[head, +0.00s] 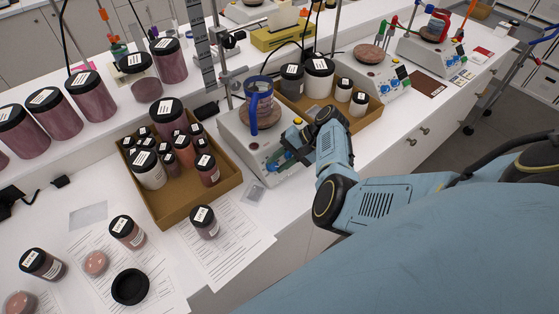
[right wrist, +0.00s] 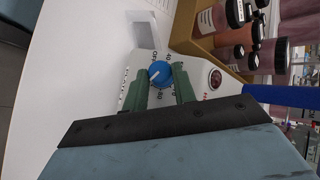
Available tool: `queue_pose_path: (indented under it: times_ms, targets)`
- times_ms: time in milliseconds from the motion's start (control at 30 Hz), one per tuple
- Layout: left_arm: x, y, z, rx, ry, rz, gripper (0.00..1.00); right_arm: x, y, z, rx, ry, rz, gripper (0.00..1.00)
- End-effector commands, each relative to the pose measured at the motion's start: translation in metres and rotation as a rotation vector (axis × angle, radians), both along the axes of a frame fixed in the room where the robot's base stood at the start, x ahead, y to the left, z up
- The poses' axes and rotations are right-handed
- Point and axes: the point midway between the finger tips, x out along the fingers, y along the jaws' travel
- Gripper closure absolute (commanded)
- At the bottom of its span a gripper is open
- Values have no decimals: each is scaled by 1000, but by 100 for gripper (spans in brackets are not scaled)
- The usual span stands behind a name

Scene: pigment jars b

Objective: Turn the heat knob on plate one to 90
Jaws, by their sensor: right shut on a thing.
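The nearest hot plate (head: 238,143) is a white unit with a blue-handled vessel (head: 258,98) standing on its round top. Its blue heat knob (right wrist: 159,73) shows in the right wrist view, with a white pointer line and printed marks around it. I cannot read for sure which mark the pointer meets. My right gripper (head: 288,156) reaches the front panel from the right. Its green fingers also show in the right wrist view (right wrist: 160,88), one on each side of the knob, shut on it. In the head view the fingers and wrist hide much of the panel. My left gripper is not in view.
A cardboard tray (head: 200,203) of dark-lidded jars stands left of the hot plate, and another tray (head: 372,112) stands right of it. More hot plates (head: 372,72) stand farther along the bench. Paper sheets (head: 232,250) and loose jars lie in front.

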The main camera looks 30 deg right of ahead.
Motion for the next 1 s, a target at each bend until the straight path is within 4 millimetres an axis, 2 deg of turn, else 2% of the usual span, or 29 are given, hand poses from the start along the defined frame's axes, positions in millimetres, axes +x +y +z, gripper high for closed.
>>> queue_pose_path:
  times_ms: [500, 533, 667, 1000]
  targets:
    - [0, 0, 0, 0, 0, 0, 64, -3, 3, -3, 16, 10, -7, 96]
    - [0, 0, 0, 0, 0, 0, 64, -3, 3, -3, 16, 10, -7, 69]
    - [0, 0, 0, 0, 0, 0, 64, -2, 2, -2, 14, 6, -8, 52]
    - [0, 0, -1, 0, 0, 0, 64, -1, -2, 1, 12, 3, -11, 51]
